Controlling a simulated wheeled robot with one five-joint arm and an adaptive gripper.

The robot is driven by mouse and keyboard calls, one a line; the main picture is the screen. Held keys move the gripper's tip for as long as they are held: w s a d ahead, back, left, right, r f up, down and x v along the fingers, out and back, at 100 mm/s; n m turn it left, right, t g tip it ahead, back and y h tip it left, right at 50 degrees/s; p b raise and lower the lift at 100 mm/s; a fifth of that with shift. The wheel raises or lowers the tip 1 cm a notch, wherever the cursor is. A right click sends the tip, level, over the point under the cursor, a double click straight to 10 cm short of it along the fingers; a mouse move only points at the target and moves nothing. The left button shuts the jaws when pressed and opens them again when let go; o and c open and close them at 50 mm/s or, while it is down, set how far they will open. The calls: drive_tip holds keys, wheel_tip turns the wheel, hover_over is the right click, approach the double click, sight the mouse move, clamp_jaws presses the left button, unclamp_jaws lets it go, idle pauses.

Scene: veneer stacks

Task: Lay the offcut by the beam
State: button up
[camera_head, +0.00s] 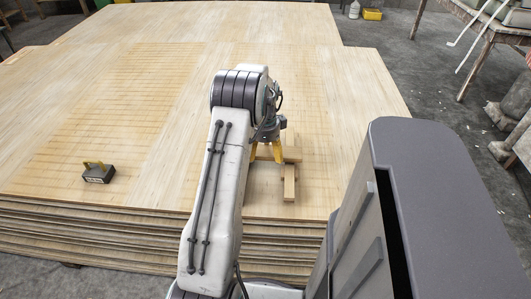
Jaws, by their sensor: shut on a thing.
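My gripper (268,154), with yellow fingers, is low over the near right part of the veneer stack (200,150). It is shut on a pale wooden piece, which looks like the offcut (292,154), at the fingers' right side. A pale wooden beam (289,188) shows just in front of it, close to the stack's near edge. The two pieces overlap in the picture, and I cannot tell whether they touch. My arm and gripper hide part of the wood.
A dark block with a yellow handle (98,173) stands on the stack at the left. Much of the stack top is bare. A wooden table (497,30) stands at the upper right on grey floor, with a yellow box (372,14) farther back.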

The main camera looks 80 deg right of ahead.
sight(265, 154)
drive_tip(key=shift+f+b, duration=0.4)
drive_tip(key=shift+f, duration=0.2)
drive_tip(key=o, duration=1.2)
drive_tip(key=shift+r, duration=0.15)
wheel_tip(265, 154, up, 13)
drive_tip(key=p, duration=0.2)
drive_tip(key=shift+a+p, duration=0.15)
drive_tip(key=shift+p, duration=0.2)
